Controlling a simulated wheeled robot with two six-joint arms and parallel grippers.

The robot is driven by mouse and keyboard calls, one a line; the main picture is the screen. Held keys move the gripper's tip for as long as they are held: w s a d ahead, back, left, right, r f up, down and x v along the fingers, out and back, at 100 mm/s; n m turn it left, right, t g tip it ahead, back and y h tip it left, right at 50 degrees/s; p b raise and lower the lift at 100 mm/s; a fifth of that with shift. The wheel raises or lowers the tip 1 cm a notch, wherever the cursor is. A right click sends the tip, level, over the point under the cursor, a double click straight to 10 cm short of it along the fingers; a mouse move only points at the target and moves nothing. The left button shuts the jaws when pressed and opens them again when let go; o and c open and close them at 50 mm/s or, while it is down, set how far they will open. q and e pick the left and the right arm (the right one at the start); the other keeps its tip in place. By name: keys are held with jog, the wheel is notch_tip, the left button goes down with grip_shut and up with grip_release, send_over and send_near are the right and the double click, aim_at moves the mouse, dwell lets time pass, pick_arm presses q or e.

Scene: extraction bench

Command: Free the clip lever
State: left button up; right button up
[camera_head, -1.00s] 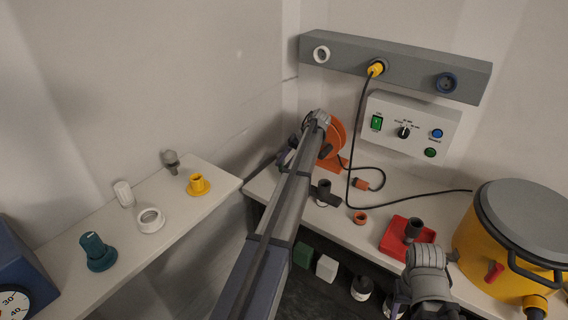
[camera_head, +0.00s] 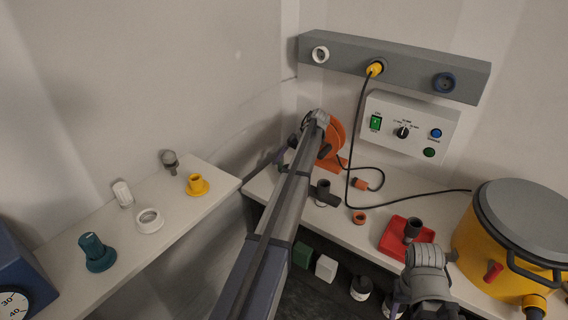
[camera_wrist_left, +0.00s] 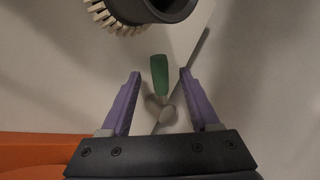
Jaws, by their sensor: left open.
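My left gripper (camera_wrist_left: 160,100) is open in the left wrist view, with one purple finger on each side of a green handle (camera_wrist_left: 159,75). A grey rounded part shows below the handle; nothing is visibly clamped. In the head view the left wrist is beside the orange reel (camera_head: 337,135) at the back of the bench, and its fingers are largely hidden. A red lever (camera_head: 494,272) is on the side of the yellow drum (camera_head: 470,240); I cannot tell whether it is the clip lever. My right arm is at the lower right, its fingertips unclear.
A round brush head (camera_wrist_left: 150,8) is close above the left gripper. A red tray (camera_head: 388,243) holds a dark fitting (camera_head: 413,229). A black cable loops over the bench. The left shelf carries several fittings, including a yellow one (camera_head: 197,185).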

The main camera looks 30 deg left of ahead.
pick_arm(q)
jog(key=p+v, duration=0.6)
jog(key=v, duration=0.1)
jog(key=shift+d+r, duration=0.25)
jog(key=shift+r, duration=0.05)
jog(key=shift+w, duration=0.1)
